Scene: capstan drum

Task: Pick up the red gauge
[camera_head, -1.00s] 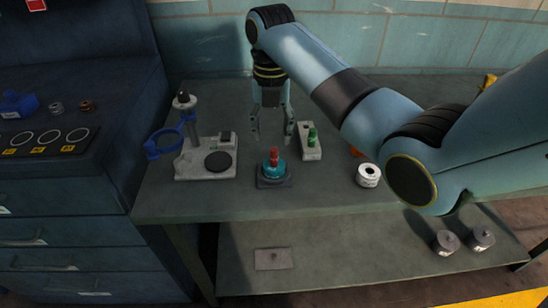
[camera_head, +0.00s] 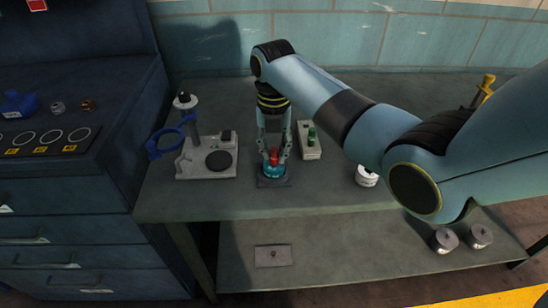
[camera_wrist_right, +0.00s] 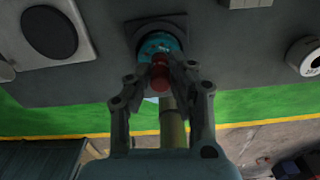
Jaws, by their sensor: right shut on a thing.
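The red gauge (camera_head: 274,154) stands upright in the teal round holder (camera_head: 273,171), which sits on a dark square base (camera_head: 272,183) on the table. My right gripper (camera_head: 274,156) reaches down from above and is shut on the gauge. In the right wrist view the red gauge (camera_wrist_right: 159,72) is between the fingertips of the right gripper (camera_wrist_right: 160,72), with the teal holder (camera_wrist_right: 160,46) just beyond it. The gauge's lower part is hidden. My left gripper is not in view.
A stand with a blue ring (camera_head: 163,143) and a dark disc (camera_head: 219,160) is left of the gauge. The table front is clear.

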